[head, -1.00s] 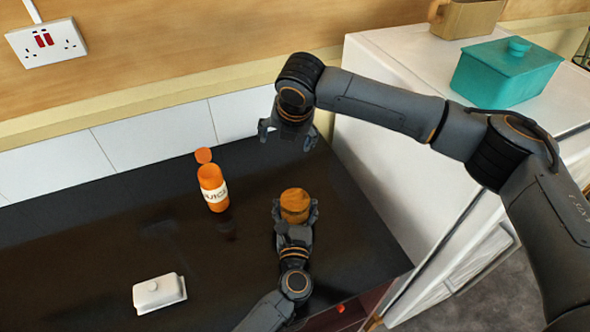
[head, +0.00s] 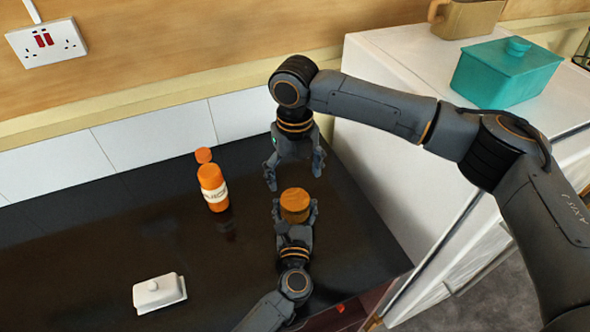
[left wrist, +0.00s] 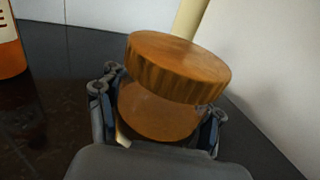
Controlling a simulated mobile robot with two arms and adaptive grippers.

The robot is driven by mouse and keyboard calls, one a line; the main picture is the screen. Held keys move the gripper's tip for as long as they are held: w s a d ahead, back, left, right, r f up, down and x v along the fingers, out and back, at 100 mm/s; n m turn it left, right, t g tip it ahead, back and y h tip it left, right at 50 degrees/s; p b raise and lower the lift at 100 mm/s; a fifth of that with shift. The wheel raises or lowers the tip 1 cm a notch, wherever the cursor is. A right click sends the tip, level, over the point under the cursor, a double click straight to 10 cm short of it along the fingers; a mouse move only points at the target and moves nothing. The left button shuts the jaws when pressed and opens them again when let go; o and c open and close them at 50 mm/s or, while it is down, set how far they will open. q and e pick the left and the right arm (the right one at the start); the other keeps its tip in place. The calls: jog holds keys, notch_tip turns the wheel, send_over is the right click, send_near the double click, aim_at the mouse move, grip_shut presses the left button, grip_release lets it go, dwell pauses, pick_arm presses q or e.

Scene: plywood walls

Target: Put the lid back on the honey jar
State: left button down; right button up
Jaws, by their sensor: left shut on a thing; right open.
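The honey jar (head: 296,216) stands on the dark counter, with its round wooden lid (head: 294,197) on top. In the left wrist view the lid (left wrist: 180,65) covers the top of the amber jar (left wrist: 158,112); I cannot tell if it is fully seated. My left gripper (head: 295,211) is shut around the jar's body from the near side, below the lid. My right gripper (head: 294,182) is open and empty, pointing down just behind and above the lid, its fingers spread.
A white butter dish (head: 159,293) lies at the front left. A white cabinet (head: 380,120) bearing a teal box (head: 506,75) rises at the right. The far left counter is clear.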

aim_at(295, 199)
notch_tip(295, 199, down, 7)
jog(key=shift+f, duration=0.1)
dwell(0.3)
